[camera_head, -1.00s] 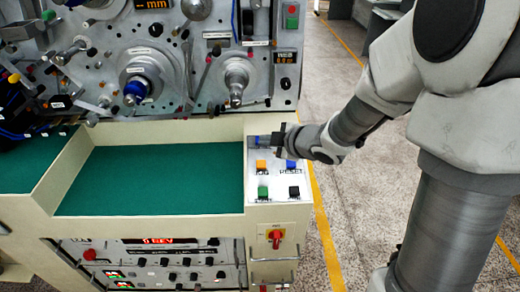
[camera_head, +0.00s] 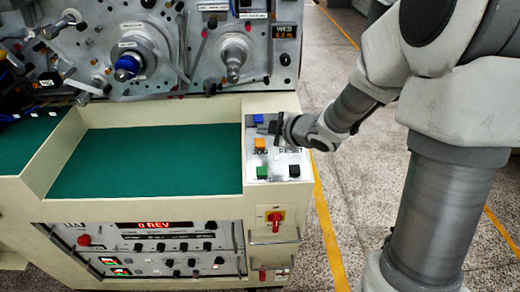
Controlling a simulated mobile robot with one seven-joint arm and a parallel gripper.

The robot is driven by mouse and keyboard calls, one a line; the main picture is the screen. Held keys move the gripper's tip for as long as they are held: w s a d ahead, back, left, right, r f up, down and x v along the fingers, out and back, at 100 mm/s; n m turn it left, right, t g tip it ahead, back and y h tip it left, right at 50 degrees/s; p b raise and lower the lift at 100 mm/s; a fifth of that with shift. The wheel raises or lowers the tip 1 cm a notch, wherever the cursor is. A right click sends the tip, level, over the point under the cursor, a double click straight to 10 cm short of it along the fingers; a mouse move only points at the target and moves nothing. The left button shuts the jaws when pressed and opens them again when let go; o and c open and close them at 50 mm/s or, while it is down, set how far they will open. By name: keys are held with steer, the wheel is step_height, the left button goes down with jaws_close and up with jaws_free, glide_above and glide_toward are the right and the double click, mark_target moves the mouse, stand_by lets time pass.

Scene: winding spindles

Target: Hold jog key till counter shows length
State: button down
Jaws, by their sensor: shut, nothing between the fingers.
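The orange jog key (camera_head: 260,145) sits on the white key panel (camera_head: 281,170) at the right end of the bench, its label partly legible. My gripper (camera_head: 263,126) is shut and empty, just behind the orange key in the picture. It appears apart from the key, though its height above the panel is hard to judge. A blue patch shows at its tip; I cannot tell whether it is a finger or a key. The small web counter (camera_head: 285,32) at the upper right has orange digits that look like 0.0 m. A red display (camera_head: 165,224) below reads 0 REV.
A green key (camera_head: 262,172) and a black key (camera_head: 294,171) sit in front of the orange one. The blue reset key is hidden behind my gripper. A red rotary switch (camera_head: 275,217) is on the front face. The green tray bed (camera_head: 150,165) is empty.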

mark_target(258, 139)
steer(key=shift+w+f+b, duration=0.2)
steer(key=shift+f+b, duration=0.2)
steer(key=shift+f, duration=0.35)
steer(key=shift+w+f+b, duration=0.2)
steer(key=shift+f+b, duration=0.2)
steer(key=shift+f, duration=0.3)
steer(key=shift+f, duration=0.1)
stand_by(0.8)
steer(key=shift+w+f+b, duration=0.1)
steer(key=shift+f+b, duration=0.2)
steer(key=shift+b, duration=0.05)
steer(key=shift+w+f+b, duration=0.1)
steer(key=shift+f+b, duration=0.3)
steer(key=shift+f, duration=0.05)
stand_by(4.8)
